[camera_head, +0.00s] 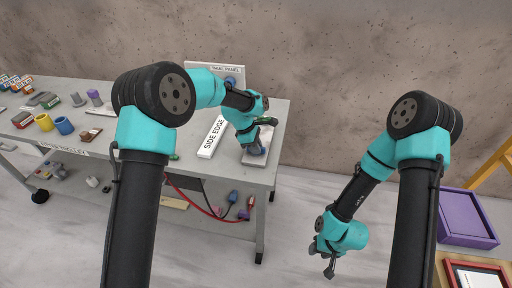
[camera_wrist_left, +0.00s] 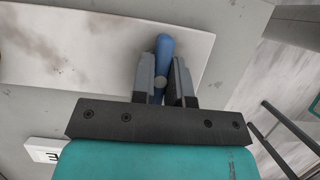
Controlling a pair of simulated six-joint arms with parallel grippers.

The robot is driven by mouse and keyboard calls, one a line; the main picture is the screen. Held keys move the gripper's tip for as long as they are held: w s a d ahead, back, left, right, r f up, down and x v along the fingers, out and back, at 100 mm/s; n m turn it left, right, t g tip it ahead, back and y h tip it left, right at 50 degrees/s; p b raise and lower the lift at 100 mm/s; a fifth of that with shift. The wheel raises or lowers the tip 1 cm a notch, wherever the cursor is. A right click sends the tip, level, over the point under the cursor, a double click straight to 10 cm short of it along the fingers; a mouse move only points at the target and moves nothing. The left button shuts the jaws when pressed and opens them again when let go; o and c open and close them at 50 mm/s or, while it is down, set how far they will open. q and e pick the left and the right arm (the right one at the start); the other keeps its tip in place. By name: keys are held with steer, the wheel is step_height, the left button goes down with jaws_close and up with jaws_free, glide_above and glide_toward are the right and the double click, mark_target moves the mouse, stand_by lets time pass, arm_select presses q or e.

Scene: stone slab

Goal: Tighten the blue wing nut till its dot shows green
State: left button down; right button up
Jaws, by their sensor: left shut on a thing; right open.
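The blue wing nut (camera_wrist_left: 165,45) sits over a white, brown-stained plate (camera_wrist_left: 90,45) in the left wrist view. My left gripper (camera_wrist_left: 165,82) is shut on it, with a dark finger on each side. A round grey spot shows at the middle of the nut; I see no green there. In the head view my left gripper (camera_head: 255,150) points down at the white plate (camera_head: 267,135) near the table's right end and mostly hides the nut. My right gripper (camera_head: 329,270) is open and empty, hanging over the floor off the table's right side.
A white "SIDE EDGE" sign (camera_head: 213,138) lies left of the plate. A panel (camera_head: 205,68) stands at the back, partly hidden by my left arm. Yellow and blue cups (camera_head: 64,125) and other parts crowd the table's left. A purple tray (camera_head: 467,218) is at far right.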

arm_select(q)
steer(key=shift+m, duration=0.3)
steer(key=m, duration=0.2)
steer(key=m+g, duration=0.1)
steer(key=m, duration=0.1)
steer(key=shift+g+y, duration=0.3)
steer(key=shift+m+g+y, duration=0.6)
steer(key=shift+m, duration=1.4)
steer(key=c, duration=1.1)
jaws_free()
steer(key=v, duration=1.7)
steer(key=shift+r, duration=0.25)
